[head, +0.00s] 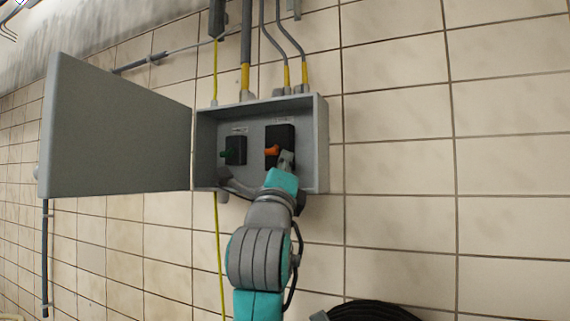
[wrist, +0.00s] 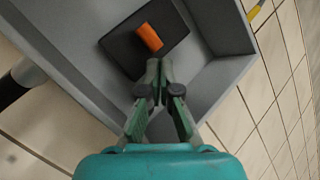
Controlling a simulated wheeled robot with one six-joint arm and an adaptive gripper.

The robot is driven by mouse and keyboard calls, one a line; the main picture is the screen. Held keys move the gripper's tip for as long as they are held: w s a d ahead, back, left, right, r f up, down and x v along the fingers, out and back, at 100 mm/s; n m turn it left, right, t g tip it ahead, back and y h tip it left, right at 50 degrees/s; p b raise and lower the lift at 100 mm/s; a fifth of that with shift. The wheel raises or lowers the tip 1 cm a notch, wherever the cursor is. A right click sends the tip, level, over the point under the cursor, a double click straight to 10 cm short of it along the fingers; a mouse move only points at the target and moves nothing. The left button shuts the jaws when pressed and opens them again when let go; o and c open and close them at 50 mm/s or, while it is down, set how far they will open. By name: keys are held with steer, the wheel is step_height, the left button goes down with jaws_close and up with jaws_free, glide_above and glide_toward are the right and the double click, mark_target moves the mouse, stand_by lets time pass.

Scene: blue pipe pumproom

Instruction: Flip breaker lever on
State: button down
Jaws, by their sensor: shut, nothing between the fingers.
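A grey breaker box (head: 322,140) is fixed to the tiled wall, with its door (head: 115,125) swung open to the left. Inside it, on the right, an orange lever (head: 272,150) sticks out from a black breaker plate (head: 280,133). The orange lever also shows in the wrist view (wrist: 149,37), on its dark plate. My gripper (head: 287,158) is at the box opening, just below and right of the lever. In the wrist view my gripper (wrist: 158,65) is shut and empty, its tips just below the lever. Whether the tips touch the plate I cannot tell.
A smaller black switch (head: 235,151) with a green handle sits left of the orange lever. Grey conduits (head: 246,50) enter from above, and a yellow cable (head: 219,255) hangs below. The wall at right is clear.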

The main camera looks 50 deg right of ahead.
steer(key=shift+a+r+m+g+y, duration=0.3)
steer(key=shift+g+y, duration=0.2)
steer(key=shift+g, duration=0.1)
steer(key=shift+s+a+r+m+g+y, duration=0.15)
steer(key=shift+r+m+g+y, duration=0.2)
steer(key=shift+g+y, duration=0.25)
steer(key=shift+s+a+r+m+g+y, duration=0.15)
steer(key=shift+r+m+g+y, duration=0.1)
steer(key=shift+r+g+y, duration=0.35)
steer(key=shift+w+a+r, duration=0.1)
steer(key=shift+r, duration=0.3)
steer(key=v, duration=1.2)
